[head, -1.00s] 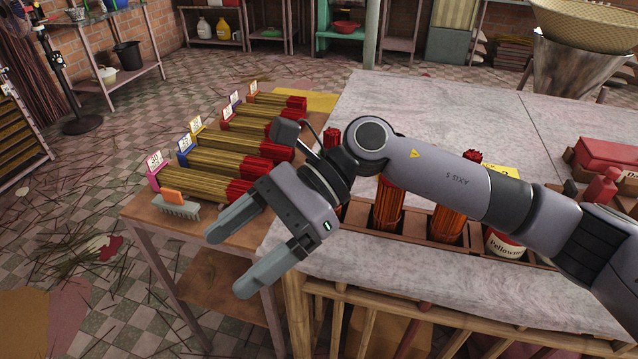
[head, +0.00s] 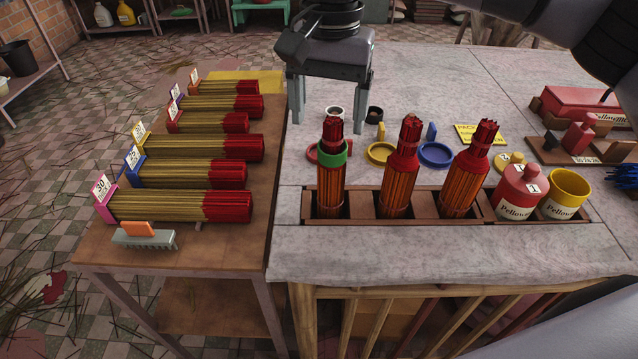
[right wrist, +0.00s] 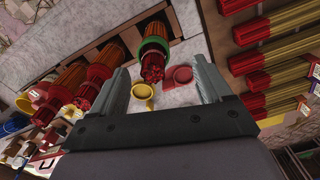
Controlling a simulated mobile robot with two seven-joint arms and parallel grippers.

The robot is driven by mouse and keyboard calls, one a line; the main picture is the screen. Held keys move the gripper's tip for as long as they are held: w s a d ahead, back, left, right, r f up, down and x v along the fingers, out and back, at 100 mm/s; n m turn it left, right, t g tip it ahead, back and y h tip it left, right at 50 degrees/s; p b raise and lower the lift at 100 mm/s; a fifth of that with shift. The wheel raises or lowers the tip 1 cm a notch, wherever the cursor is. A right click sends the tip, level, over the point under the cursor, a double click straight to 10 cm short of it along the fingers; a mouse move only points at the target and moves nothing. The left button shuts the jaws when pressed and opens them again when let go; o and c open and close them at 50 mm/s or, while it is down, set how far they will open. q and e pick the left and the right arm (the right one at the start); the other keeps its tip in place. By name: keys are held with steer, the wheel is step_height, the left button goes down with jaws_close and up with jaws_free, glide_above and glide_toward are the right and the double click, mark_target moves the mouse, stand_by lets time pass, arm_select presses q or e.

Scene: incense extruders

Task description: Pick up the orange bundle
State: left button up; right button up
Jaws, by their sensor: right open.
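Three orange stick bundles with red tips stand upright in a wooden rack in the head view. The left bundle (head: 331,185) has a green band near its top, which also shows in the right wrist view (right wrist: 155,47). The middle bundle (head: 398,182) and the right bundle (head: 462,180) have no green band. My right gripper (head: 330,122) is open and empty, pointing down just above and behind the left bundle. In the right wrist view my gripper's fingers (right wrist: 162,88) are spread, with the green-banded bundle's red tip between them in the picture. My left gripper is not in view.
Red, yellow and blue rings lie behind the rack (head: 425,227). A red jar (head: 518,195) and a yellow cup (head: 566,190) stand at its right end. A side table (head: 225,262) at left carries several brown-and-red bundles and a brush (head: 145,237).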

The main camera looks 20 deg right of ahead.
mark_target(333, 149)
steer(key=shift+w+d+f, duration=0.1)
steer(key=shift+d+f, duration=0.1)
steer(key=shift+f, duration=0.3)
steer(key=f, duration=0.4)
steer(key=f+p, duration=0.1)
steer(key=f, duration=0.1)
steer(key=shift+s+d, duration=0.15)
steer(key=shift+s, duration=0.15)
jaws_close()
